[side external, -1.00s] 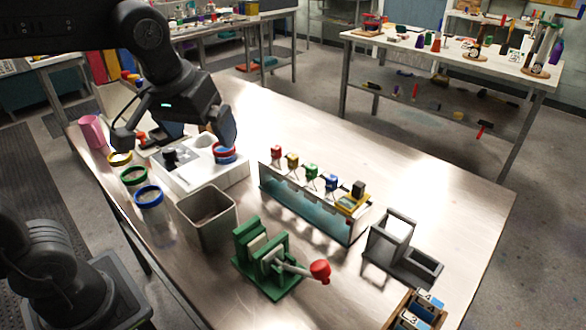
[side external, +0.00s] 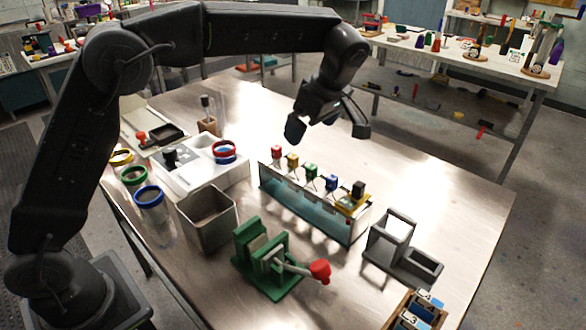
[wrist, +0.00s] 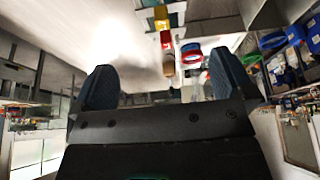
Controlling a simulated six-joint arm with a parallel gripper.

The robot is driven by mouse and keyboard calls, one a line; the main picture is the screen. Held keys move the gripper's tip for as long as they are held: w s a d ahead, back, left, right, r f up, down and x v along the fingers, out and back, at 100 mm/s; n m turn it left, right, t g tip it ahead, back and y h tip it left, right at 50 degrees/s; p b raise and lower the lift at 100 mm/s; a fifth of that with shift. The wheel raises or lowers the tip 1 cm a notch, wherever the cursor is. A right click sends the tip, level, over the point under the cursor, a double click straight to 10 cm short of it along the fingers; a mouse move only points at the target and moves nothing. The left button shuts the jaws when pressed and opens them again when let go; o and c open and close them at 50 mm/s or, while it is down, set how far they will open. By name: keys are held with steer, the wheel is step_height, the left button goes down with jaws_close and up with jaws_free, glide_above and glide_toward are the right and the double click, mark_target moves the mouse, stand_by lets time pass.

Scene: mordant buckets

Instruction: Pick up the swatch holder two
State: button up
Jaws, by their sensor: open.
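A clear trough (side external: 310,205) holds a row of swatch holders with coloured cube tops: red (side external: 277,152), yellow (side external: 292,160), green (side external: 311,172), blue (side external: 331,182) and black (side external: 358,189). I cannot read a number on any, so I cannot tell which is holder two. My gripper (side external: 327,128) is open and empty, raised above the table in the air behind the trough. In the wrist view, the red top (wrist: 166,39) and yellow top (wrist: 161,17) appear beyond and between the fingers (wrist: 163,82).
In front are a grey bin (side external: 207,215), a green press (side external: 268,270) with a red-ended lever, and a grey stand (side external: 402,255). A wooden box with numbered pieces (side external: 418,308) sits at front right.

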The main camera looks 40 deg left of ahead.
mark_target(294, 157)
steer(key=x, duration=1.1)
steer(key=shift+s+a+f, duration=0.1)
steer(key=shift+a+f, duration=0.15)
steer(key=shift+c, duration=0.3)
steer(key=c, duration=0.7)
steer(key=r, duration=0.9)
steer(key=shift+s+a+r, duration=0.1)
steer(key=shift+a+r, duration=0.15)
steer(key=shift+r, duration=0.1)
steer(key=s+a+r+n+g, duration=0.1)
steer(key=s+a+r+n, duration=0.25)
steer(key=s+a, duration=1)
steer(key=shift+n+g+h, duration=0.3)
steer(key=shift+n+g, duration=0.1)
steer(key=shift+n, duration=0.15)
steer(key=s+a, duration=0.1)
steer(key=s, duration=0.3)
steer(key=s+a+f, duration=0.1)
steer(key=s, duration=0.4)
steer(key=s+a+f, duration=0.1)
steer(key=s, duration=0.4)
steer(key=shift+f, duration=0.25)
